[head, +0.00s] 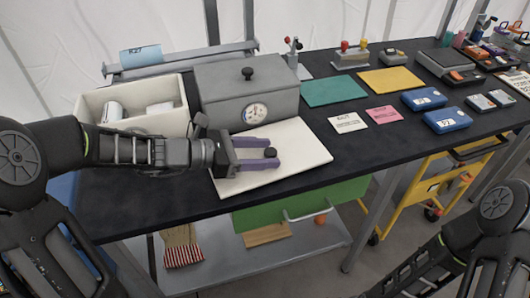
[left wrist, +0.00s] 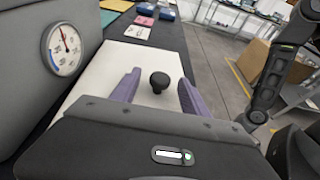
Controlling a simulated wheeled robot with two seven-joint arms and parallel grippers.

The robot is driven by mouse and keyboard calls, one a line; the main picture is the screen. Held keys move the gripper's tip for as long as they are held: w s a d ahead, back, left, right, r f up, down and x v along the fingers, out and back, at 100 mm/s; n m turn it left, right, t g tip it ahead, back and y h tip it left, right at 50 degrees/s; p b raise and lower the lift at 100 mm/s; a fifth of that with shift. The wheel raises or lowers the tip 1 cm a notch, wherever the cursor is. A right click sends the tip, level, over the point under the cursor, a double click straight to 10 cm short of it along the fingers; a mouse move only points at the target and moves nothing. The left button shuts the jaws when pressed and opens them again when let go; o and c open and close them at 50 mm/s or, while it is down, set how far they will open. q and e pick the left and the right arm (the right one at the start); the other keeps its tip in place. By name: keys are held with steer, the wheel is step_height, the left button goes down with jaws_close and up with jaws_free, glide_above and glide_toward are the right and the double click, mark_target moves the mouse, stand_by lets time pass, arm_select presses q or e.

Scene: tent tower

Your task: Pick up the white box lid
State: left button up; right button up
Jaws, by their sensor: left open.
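The white box lid (head: 305,152) is a flat pale panel with a round black knob (head: 270,153). It lies on the dark table in front of the grey box with a dial. My left gripper (head: 279,154) is open over the lid, its two purple fingers on either side of the knob. In the left wrist view, the knob (left wrist: 159,81) stands between the open fingers (left wrist: 158,88) with gaps on both sides, and the lid (left wrist: 110,68) spreads beneath. My right arm shows at the lower right, but its gripper is not in view.
The grey box (head: 248,90) with a knob and dial stands right behind the lid. An open white box (head: 140,100) holding pale rolls is at its left. Green (head: 334,90) and yellow (head: 390,80) mats, cards and blue cases (head: 446,119) lie to the right. The table's front edge is close.

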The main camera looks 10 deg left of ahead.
arm_select(q)
steer(key=shift+c, duration=0.3)
jaws_close()
stand_by(0.5)
